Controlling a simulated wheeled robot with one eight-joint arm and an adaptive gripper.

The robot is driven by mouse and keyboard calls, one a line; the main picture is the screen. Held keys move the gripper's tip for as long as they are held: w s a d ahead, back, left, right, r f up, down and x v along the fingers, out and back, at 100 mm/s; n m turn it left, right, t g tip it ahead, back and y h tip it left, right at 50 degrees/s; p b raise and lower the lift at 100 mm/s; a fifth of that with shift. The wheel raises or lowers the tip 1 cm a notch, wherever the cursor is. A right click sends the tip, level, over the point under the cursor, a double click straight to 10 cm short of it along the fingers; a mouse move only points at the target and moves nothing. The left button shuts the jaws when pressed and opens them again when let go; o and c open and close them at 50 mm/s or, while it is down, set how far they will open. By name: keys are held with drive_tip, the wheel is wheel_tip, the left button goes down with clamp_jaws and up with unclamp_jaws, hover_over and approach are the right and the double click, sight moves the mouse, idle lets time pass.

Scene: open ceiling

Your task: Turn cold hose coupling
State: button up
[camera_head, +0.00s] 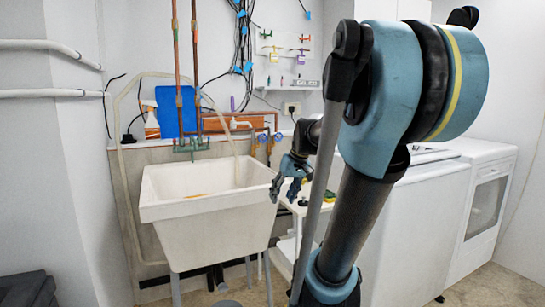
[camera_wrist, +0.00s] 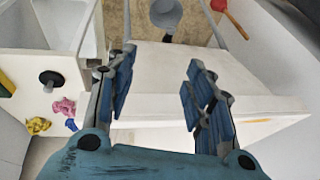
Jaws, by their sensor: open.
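Two small valve fittings with coloured handles (camera_head: 270,137) sit on the back wall, right of the sink and below a red-brown box. They are too small for me to tell which is the cold hose coupling. No coupling shows in the wrist view. My gripper (camera_head: 283,187) is in front of and below these fittings, near the sink's right rim, and apart from them. In the wrist view my gripper (camera_wrist: 158,72) has its two blue fingers spread wide with nothing between them.
A white utility sink (camera_head: 205,213) stands at left, with copper pipes (camera_head: 176,60) above it. White appliances (camera_head: 425,205) stand at right. The wrist view shows a white surface (camera_wrist: 50,110) with a pink cloth (camera_wrist: 64,107), and a grey bucket (camera_wrist: 165,13) on the floor.

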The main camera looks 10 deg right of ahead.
drive_tip(key=w+r, duration=0.2)
drive_tip(key=w, duration=0.3)
drive_tip(key=w+r+n+y, duration=0.1)
drive_tip(key=w+r, duration=0.1)
drive_tip(key=w, duration=0.3)
drive_tip(key=w+r+t+y, duration=0.1)
drive_tip(key=w+r, duration=0.1)
drive_tip(key=w, duration=0.4)
drive_tip(key=shift+d+r+n, duration=0.25)
drive_tip(key=shift+r+n, duration=0.1)
drive_tip(key=shift+n, duration=0.05)
drive_tip(key=w+d+r+n+t+y, duration=0.1)
drive_tip(key=w+d+r+n+y, duration=0.15)
drive_tip(key=w, duration=1.35)
drive_tip(key=n+t+y, duration=0.2)
drive_tip(key=t+y, duration=0.1)
drive_tip(key=t, duration=0.1)
hover_over(269, 153)
drive_tip(key=s+d, duration=1)
drive_tip(key=d, duration=0.4)
wheel_tip(269, 153, down, 4)
drive_tip(key=x, duration=1.6)
drive_tip(key=shift+w+a+f+h, duration=0.15)
drive_tip(key=shift+a+f+h, duration=0.05)
drive_tip(key=shift+f+h, duration=0.2)
drive_tip(key=c, duration=1.1)
